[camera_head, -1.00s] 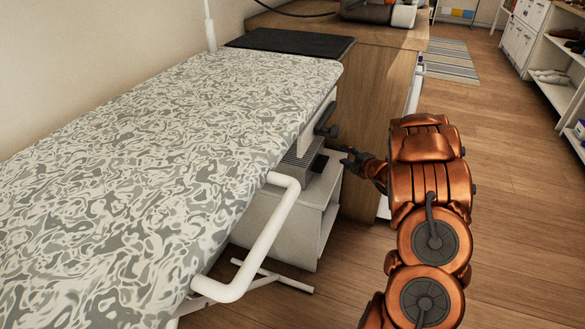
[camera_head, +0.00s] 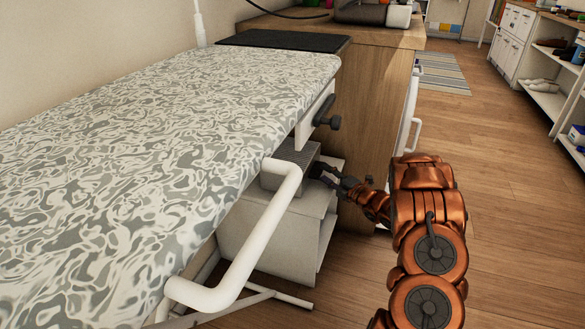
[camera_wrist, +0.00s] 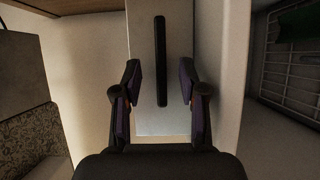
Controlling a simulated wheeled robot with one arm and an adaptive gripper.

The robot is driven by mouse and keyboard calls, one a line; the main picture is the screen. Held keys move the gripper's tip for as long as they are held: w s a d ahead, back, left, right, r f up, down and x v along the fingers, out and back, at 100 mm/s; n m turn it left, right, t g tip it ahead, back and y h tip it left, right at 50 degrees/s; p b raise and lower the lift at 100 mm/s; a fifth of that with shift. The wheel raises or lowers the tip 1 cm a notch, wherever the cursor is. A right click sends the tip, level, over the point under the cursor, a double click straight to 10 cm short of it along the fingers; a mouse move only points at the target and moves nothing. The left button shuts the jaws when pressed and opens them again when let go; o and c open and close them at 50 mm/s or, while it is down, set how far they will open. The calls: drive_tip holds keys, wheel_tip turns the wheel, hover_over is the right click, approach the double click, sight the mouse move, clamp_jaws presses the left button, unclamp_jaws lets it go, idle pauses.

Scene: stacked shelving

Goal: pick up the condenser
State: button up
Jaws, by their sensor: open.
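I cannot tell for sure which thing is the condenser. A grey ribbed box (camera_head: 290,168) sits on a low white cabinet (camera_head: 277,238) beneath the patterned board, partly hidden by the board and its white tube. In the wrist view, a slim black bar (camera_wrist: 161,60) lies against a pale panel, in line with the gap between my fingers. My gripper (camera_head: 322,172) is beside the grey box, above the right part of the cabinet. In the wrist view my gripper (camera_wrist: 160,88) is open, its purple-padded fingers on either side of the gap. I see nothing held.
The patterned ironing board (camera_head: 150,130) overhangs the cabinet. Its white bent tube (camera_head: 250,245) stands in front. A wooden cabinet (camera_head: 375,110) rises close behind my gripper. A wire rack (camera_wrist: 295,50) shows at the wrist view's right. The wooden floor (camera_head: 510,200) at right is clear.

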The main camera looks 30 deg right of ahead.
sight(321, 171)
drive_tip(key=shift+b+x, duration=0.35)
drive_tip(key=shift+x, duration=1.25)
drive_tip(key=shift+f, duration=0.1)
clamp_jaws()
